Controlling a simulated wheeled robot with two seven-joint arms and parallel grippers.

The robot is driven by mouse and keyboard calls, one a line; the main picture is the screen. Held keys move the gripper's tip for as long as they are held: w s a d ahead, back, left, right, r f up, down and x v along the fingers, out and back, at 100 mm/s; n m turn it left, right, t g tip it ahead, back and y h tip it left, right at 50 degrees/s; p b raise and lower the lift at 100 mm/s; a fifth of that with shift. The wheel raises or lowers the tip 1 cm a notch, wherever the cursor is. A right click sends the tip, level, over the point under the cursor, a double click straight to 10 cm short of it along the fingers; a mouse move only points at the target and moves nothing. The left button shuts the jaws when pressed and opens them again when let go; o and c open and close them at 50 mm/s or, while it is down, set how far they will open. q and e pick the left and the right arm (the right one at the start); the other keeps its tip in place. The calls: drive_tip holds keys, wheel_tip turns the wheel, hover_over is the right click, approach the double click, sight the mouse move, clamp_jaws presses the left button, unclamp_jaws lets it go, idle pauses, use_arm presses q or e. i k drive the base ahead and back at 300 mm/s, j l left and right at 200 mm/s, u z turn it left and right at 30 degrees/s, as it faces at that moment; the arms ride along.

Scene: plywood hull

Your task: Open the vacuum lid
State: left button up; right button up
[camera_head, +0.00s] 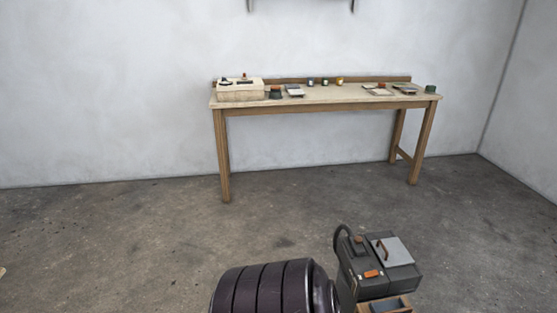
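What looks like the vacuum (360,278) stands on the floor at the bottom, right of centre. It is a dark grey boxy machine with a curved black hose or handle at its left and an orange part on its front. A light grey flat panel, which may be the lid (399,250), lies on its top with a brown handle at its left side. The panel looks shut. The vacuum's lower part is cut off by the picture edge. Neither of my grippers is in view.
A dark purple ribbed barrel shape (262,290) lies directly left of the vacuum, cut off below. A wooden workbench (330,103) with a pale box (240,91) and several small items stands at the back wall. Concrete floor (120,240) is clear at left and between.

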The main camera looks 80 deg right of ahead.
sight(392, 253)
drive_tip(key=z, duration=3.7)
drive_tip(key=i+j, duration=0.25)
drive_tip(key=j, duration=0.05)
